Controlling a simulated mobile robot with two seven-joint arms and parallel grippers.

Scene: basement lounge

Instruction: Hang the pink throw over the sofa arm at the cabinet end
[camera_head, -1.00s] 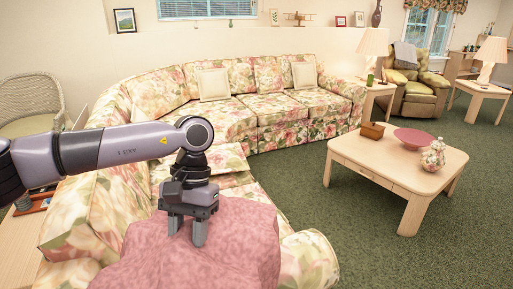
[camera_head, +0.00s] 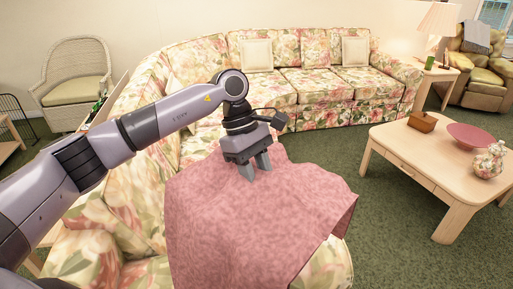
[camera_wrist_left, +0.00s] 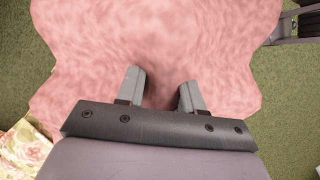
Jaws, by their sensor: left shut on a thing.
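The pink throw (camera_head: 250,215) is spread out beneath my left gripper in the head view. It covers part of the near floral sofa section, and its right edge hangs out past the upholstery. My left gripper (camera_head: 254,172) points down with its fingertips pressed into the throw, shut on it. The wrist view shows the throw (camera_wrist_left: 160,50) around both fingers (camera_wrist_left: 162,92), with green carpet on either side. The near sofa arm (camera_head: 328,268) shows below the throw at the lower right; the rest of it is hidden. My right gripper is not in view.
The floral sofa (camera_head: 320,90) curves along the back wall. A wooden coffee table (camera_head: 405,150) stands at the right with a small box, a pink bowl (camera_head: 472,136) and a floral jar (camera_head: 488,160). Green carpet between them is clear. A wicker chair (camera_head: 75,85) stands at the left.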

